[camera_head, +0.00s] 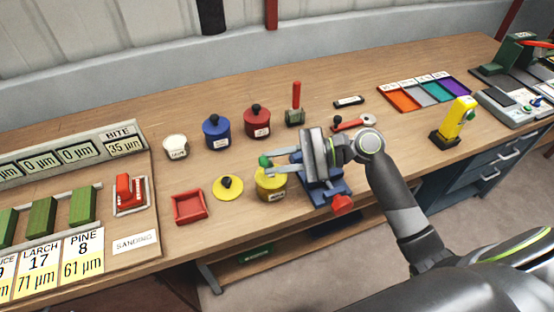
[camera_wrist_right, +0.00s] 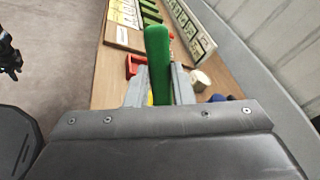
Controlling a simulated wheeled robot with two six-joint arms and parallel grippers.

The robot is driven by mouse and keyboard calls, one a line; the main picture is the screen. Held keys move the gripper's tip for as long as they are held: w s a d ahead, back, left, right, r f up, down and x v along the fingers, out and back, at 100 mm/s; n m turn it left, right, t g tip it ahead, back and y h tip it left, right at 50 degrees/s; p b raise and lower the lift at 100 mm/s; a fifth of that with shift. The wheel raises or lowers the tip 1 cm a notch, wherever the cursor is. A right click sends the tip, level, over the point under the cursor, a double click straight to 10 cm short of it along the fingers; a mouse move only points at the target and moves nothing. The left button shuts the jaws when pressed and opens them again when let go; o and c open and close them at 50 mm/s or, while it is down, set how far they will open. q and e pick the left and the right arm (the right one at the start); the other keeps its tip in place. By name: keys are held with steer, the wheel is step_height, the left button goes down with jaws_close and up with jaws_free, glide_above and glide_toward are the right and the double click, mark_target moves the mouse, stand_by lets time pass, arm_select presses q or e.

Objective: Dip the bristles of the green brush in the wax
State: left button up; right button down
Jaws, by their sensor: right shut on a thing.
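My right gripper (camera_head: 268,163) is shut on the green brush (camera_head: 265,160), directly above the open yellow pot (camera_head: 271,188). In the right wrist view the thick green handle (camera_wrist_right: 158,60) stands up between the two fingers (camera_wrist_right: 158,92). The bristles are hidden, so I cannot tell whether they are inside the pot or touch its contents. The pot's label is too small to read. A yellow lid (camera_head: 228,188) with a black knob lies flat to its left. My left gripper is not in view in the head view.
A blue pot (camera_head: 217,134), a red pot (camera_head: 257,121) and a small cream pot (camera_head: 175,147) stand behind. A red tray (camera_head: 189,207) lies to the left. A blue vise (camera_head: 328,190) stands close right of the yellow pot, partly behind my gripper.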

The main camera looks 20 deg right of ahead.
steer(key=shift+f, duration=0.45)
stand_by(0.6)
steer(key=shift+f, duration=0.15)
stand_by(1.5)
step_height(320, 180, up, 7)
steer(key=p, duration=0.7)
steer(key=shift+p, duration=0.4)
stand_by(0.5)
steer(key=s+d+f+m+t+h+b, duration=0.2)
steer(key=s+d+m+t+b, duration=0.2)
steer(key=s+d+t+b, duration=0.1)
steer(key=shift+s, duration=0.25)
